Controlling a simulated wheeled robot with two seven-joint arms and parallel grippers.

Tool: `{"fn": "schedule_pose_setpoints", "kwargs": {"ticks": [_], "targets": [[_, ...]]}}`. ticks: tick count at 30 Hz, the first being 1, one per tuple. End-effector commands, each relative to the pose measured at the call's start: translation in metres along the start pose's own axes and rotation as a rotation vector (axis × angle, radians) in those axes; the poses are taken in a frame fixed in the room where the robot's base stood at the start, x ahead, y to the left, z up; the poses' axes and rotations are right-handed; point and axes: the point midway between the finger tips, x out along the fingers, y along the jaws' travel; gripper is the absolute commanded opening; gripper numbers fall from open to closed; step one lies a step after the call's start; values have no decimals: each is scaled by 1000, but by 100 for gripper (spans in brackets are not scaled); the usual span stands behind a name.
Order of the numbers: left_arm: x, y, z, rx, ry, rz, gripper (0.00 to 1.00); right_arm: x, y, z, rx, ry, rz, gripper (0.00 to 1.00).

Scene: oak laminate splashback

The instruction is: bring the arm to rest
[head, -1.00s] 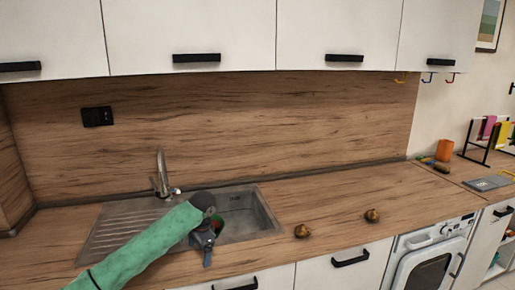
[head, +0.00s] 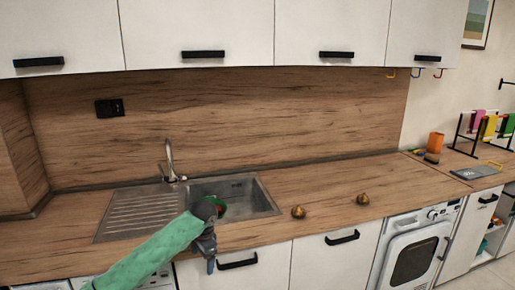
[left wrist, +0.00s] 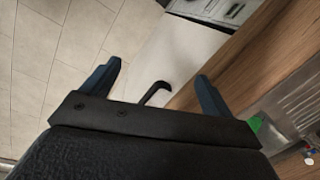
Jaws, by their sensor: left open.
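My left arm, in a green sleeve (head: 150,262), reaches in from the lower left of the head view. Its dark left gripper (head: 210,262) points down in front of the counter's front edge, by the sink. In the left wrist view the two blue fingers (left wrist: 157,72) are spread wide with nothing between them. Beyond them show a white cabinet front with a dark handle (left wrist: 154,93) and the tiled floor. My right gripper shows in neither view.
The sink (head: 262,203) holds something green and red, partly hidden by my arm. Two brownish-gold round objects (head: 298,212) (head: 362,199) lie on the counter (head: 330,190) to its right. A washing machine (head: 415,250) stands below. The floor (left wrist: 50,50) before the cabinets looks clear.

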Motion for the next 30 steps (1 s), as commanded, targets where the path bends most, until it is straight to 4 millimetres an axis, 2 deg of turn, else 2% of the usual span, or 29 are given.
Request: {"fn": "schedule_pose_setpoints", "kwargs": {"ticks": [5, 11, 21, 30], "targets": [[28, 14, -4, -19, 26, 18, 87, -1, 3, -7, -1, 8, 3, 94], [71, 35, -7, -57, 67, 43, 87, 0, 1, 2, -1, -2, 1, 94], [188, 99, -1, -177, 162, 102, 87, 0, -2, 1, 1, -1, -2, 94], [289, 166, 29, -304, 215, 137, 87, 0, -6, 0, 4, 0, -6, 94]]}}
